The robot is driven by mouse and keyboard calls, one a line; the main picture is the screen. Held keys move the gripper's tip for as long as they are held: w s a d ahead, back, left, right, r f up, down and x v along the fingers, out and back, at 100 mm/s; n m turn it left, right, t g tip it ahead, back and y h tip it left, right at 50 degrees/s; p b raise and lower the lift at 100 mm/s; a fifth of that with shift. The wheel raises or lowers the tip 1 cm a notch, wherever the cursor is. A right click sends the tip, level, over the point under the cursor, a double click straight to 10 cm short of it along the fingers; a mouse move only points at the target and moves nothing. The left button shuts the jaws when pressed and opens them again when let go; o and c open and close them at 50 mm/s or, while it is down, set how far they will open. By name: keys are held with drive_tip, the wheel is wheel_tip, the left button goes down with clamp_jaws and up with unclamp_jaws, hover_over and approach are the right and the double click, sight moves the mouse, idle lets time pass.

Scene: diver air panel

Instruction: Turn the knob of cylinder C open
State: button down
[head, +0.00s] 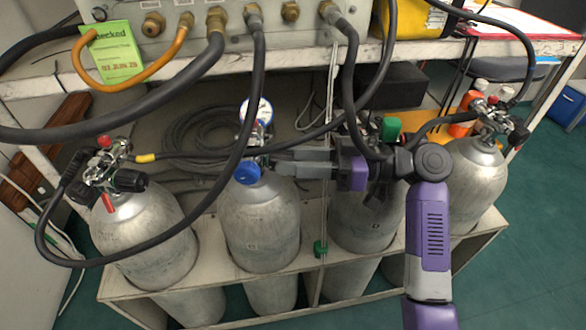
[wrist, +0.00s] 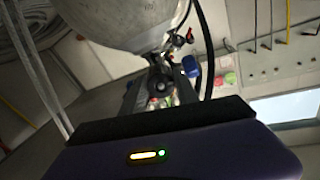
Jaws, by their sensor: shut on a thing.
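Several silver cylinders stand in the rack. I cannot read a letter on any of them, so which is C does not show. The second from the left (head: 258,222) has a blue knob (head: 246,174) at its valve and a gauge (head: 257,110) above. The third cylinder (head: 366,218) has a green knob (head: 390,129), partly behind my arm.
The left cylinder (head: 145,235) carries a valve with red and black parts (head: 105,170). The right cylinder (head: 474,180) stands behind my arm. Black hoses (head: 240,170) hang from the panel (head: 205,25) across the cylinders.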

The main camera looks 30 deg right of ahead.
drive_tip(key=shift+f+n+b, duration=0.1)
drive_tip(key=shift+n+b, duration=0.3)
drive_tip(key=shift+n, duration=0.1)
drive_tip(key=c, duration=0.9)
unclamp_jaws()
drive_tip(key=shift+r+p, duration=0.2)
drive_tip(key=shift+p, duration=0.15)
